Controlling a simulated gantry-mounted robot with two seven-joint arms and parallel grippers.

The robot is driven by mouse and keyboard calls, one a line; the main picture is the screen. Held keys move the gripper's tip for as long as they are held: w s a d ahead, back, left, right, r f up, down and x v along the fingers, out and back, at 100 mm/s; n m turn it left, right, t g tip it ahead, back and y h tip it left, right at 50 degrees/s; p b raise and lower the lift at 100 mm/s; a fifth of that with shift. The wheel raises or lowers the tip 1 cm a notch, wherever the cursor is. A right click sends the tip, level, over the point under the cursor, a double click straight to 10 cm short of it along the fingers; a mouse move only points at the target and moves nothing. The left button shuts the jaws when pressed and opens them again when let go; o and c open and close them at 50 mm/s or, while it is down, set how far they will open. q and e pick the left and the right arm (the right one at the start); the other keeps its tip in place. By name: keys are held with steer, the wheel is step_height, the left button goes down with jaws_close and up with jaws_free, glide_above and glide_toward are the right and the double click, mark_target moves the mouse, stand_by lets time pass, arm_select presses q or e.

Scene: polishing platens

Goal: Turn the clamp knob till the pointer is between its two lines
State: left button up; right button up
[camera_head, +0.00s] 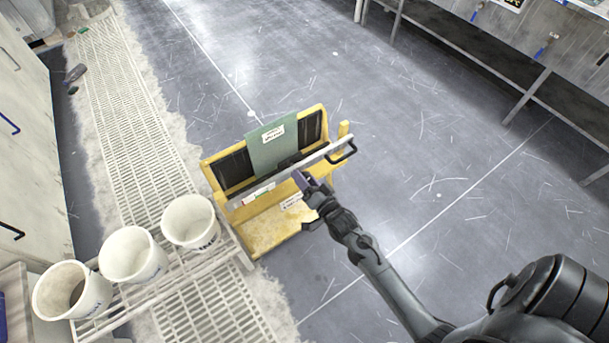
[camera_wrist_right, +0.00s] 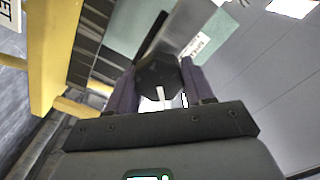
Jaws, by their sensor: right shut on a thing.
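A black clamp knob (camera_wrist_right: 158,78) with a white pointer mark (camera_wrist_right: 161,96) sits between the purple fingers of my right gripper (camera_wrist_right: 160,84) in the right wrist view. The fingers are shut on the knob from both sides. In the head view my right gripper (camera_head: 300,180) is at the metal clamp bar (camera_head: 285,174) on the front of a yellow stand (camera_head: 262,232), and it hides most of the knob. The two lines cannot be made out, so I cannot tell where the pointer stands against them. My left gripper is not in view.
A green plate (camera_head: 270,150) with a white label stands upright behind the bar. The bar has a black handle (camera_head: 342,154) at its right end. White buckets (camera_head: 132,255) stand on a rack at left. Scratched grey floor (camera_head: 440,170) is open to the right.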

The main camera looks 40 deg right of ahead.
stand_by(0.5)
steer(key=o, duration=1)
steer(key=shift+w, duration=0.1)
steer(key=s+a+p, duration=0.1)
steer(key=s+p, duration=0.2)
steer(key=s, duration=0.7)
steer(key=shift+s+a, duration=0.2)
steer(key=shift+s, duration=0.2)
